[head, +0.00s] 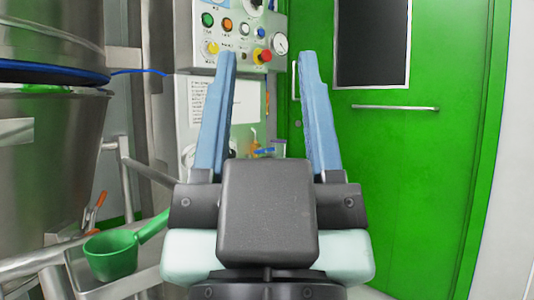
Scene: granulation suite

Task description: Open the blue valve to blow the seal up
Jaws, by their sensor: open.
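My gripper (267,56) is open and empty, its two light-blue fingers pointing at the control panel and wall unit. A small blue piece (266,153) shows between the fingers, low on the wall unit beside small orange parts. It may be the blue valve's handle, but it is too small to tell its position. A blue ring seal (52,72) runs around the steel vessel at the left, with a thin blue hose (140,72) leading from it toward the panel. The left finger hides part of the wall unit.
The control panel (215,35) has coloured buttons, a red knob (264,57) and a gauge (281,43). A green scoop (112,255) sits on a steel tray at lower left, near steel rails. A green door (410,170) with a bar handle fills the right.

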